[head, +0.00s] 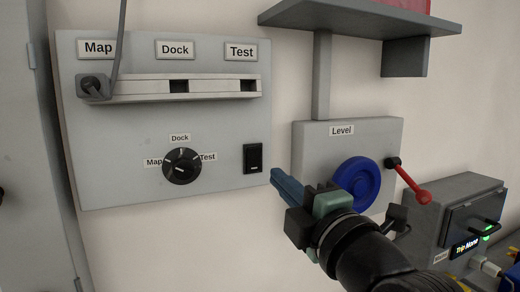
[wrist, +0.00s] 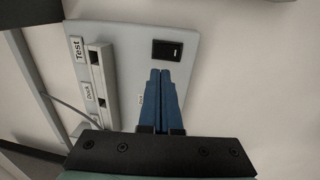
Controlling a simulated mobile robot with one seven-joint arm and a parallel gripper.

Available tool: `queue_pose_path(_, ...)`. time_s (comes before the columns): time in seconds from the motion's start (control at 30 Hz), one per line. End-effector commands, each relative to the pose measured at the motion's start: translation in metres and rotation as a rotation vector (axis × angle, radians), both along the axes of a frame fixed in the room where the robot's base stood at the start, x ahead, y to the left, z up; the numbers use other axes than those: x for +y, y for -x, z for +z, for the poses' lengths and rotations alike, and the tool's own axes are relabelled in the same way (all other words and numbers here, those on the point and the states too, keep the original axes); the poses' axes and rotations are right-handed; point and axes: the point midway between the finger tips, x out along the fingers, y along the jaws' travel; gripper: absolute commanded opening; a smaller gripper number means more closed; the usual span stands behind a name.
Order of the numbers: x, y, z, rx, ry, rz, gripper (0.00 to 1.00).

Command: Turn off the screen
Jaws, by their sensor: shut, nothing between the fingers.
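A black rocker switch (head: 253,158) sits at the lower right of a grey wall panel (head: 120,135). It also shows in the wrist view (wrist: 167,50), just beyond my fingertips. My gripper (head: 275,176) has blue fingers pressed together with nothing between them. Its tips point at the panel's right edge, a little right of and below the switch in the head view; I cannot tell whether they touch anything. A black round knob (head: 182,168) with Map, Dock and Test labels is left of the switch. A small lit display (head: 465,247) shows on a grey box at the right.
A slotted rail (head: 215,87) with a cable plug (head: 92,88) at the Map end runs across the panel. Right of it is a Level box (head: 310,160) with a blue wheel (head: 357,183) and a red-handled lever (head: 410,182). A grey shelf (head: 350,20) juts out above.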

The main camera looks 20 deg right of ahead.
Motion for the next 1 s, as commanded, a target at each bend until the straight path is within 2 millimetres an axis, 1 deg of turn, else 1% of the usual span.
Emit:
queue_pose_path(0.03, 0.001, -0.013, 0.007, 0.003, -0.003, 0.003, 0.0)
queue_pose_path(0.2, 0.002, -0.048, 0.011, 0.002, -0.002, 0.002, 0.0)
queue_pose_path(0.3, 0.003, -0.063, 0.013, 0.001, -0.001, 0.001, 0.0)
queue_pose_path(0.4, 0.003, -0.074, 0.013, 0.001, -0.001, 0.001, 0.0)
queue_pose_path(0.6, 0.003, -0.084, 0.012, -0.001, 0.0, 0.0, 0.0)
queue_pose_path(1.0, 0.003, -0.086, 0.013, 0.01, 0.002, 0.0, 0.0)
